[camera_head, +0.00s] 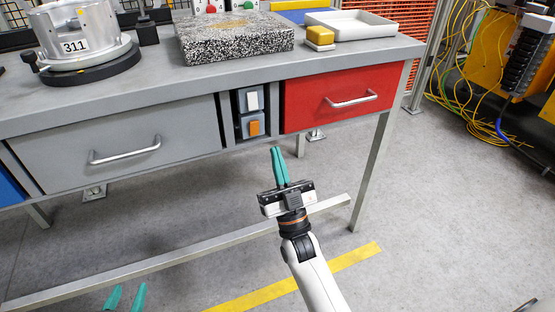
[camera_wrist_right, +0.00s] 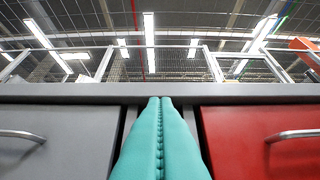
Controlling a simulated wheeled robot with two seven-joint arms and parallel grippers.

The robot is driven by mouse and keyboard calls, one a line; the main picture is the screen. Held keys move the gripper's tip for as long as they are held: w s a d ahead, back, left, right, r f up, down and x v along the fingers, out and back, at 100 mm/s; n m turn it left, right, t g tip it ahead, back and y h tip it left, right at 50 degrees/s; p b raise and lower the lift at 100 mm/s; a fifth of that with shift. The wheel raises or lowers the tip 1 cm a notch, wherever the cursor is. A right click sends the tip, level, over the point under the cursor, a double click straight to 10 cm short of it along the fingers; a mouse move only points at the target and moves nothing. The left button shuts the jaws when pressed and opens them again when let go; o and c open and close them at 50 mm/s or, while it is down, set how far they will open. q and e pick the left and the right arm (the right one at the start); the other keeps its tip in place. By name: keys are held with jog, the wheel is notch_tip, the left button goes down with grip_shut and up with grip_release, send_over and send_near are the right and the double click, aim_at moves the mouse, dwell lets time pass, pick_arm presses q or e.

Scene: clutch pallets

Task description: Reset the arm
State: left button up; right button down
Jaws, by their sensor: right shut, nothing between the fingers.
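My right gripper (camera_head: 278,151) is shut and empty, its teal fingers pressed together and pointing up. In the head view it appears in front of the workbench, just below the switch panel and left of the red drawer. In the right wrist view the closed fingers (camera_wrist_right: 160,105) cover the panel between the grey and red drawers. My left gripper (camera_head: 126,292) shows only two teal fingertips at the bottom left edge. They are spread apart with nothing seen between them; the rest of that arm is out of view.
The workbench (camera_head: 130,93) has a grey drawer (camera_head: 120,142), a switch panel (camera_head: 251,112) and a red drawer (camera_head: 340,95), all closed. On top are a metal fixture (camera_head: 85,40), a speckled slab (camera_head: 235,38), a yellow block (camera_head: 320,37) and a white tray (camera_head: 368,30).

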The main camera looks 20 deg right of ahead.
jog(key=shift+f, duration=0.1)
